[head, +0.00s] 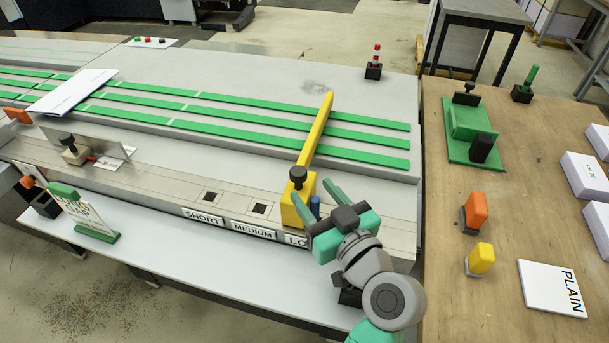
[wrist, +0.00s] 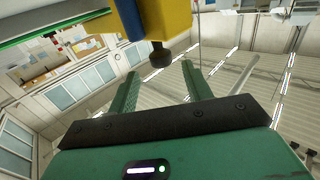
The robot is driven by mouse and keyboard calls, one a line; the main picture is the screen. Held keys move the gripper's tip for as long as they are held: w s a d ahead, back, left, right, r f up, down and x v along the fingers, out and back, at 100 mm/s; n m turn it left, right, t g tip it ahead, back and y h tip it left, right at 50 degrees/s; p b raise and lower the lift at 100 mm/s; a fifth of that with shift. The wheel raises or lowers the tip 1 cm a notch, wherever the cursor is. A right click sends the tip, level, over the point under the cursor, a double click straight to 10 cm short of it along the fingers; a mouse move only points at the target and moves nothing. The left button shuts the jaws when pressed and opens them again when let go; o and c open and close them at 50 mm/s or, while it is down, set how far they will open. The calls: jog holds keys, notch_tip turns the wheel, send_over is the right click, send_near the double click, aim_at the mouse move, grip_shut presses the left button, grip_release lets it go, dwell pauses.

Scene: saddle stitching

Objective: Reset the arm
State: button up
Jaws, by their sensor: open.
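My gripper (head: 325,202) is green with a dark palm and stands over the front edge of the machine bed, at the right end. Its two fingers are spread apart with nothing between them. In the wrist view my gripper (wrist: 160,85) is also open and empty. A yellow stop block (head: 296,205) with a black knob (head: 298,176) and a long yellow bar sits just behind and left of the fingers. In the wrist view the yellow block (wrist: 172,20) and its dark knob (wrist: 160,56) lie just beyond the fingertips. I cannot tell whether a finger touches the block.
The machine bed (head: 250,75) has green strips and a white sheet (head: 72,92) at left. Labels SHORT (head: 202,216) and MEDIUM (head: 253,229) mark the front rail. The wooden table (head: 440,290) at right holds a green fixture (head: 472,130), orange (head: 475,212) and yellow (head: 480,258) blocks, and paper stacks.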

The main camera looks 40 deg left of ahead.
jog(key=shift+s+d, duration=0.2)
jog(key=shift+d, duration=0.4)
